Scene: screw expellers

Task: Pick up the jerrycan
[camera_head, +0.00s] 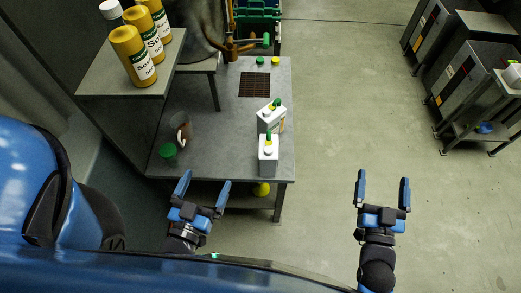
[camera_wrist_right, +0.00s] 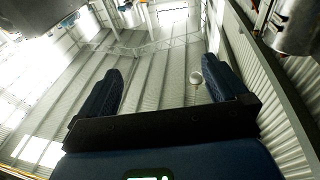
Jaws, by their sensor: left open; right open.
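Two white jerrycan-like containers with green tops stand near the right edge of a grey table. The farther container (camera_head: 270,119) is just behind the nearer container (camera_head: 268,158); I cannot tell which one the task means, or whether they touch. My left gripper (camera_head: 205,180) is open and empty, left of the containers and by the table's front edge. My right gripper (camera_head: 383,180) is open and empty over the floor, well right of the table. Its open fingers also show in the right wrist view (camera_wrist_right: 163,72), with no container there.
The grey table (camera_head: 225,150) also bears a dark grate (camera_head: 254,84), a clear cup-like vessel (camera_head: 181,128), a green object (camera_head: 168,151) and small caps. Yellow bottles (camera_head: 132,50) stand on a raised shelf (camera_head: 125,88) at left. The floor (camera_head: 345,100) right of the table is clear.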

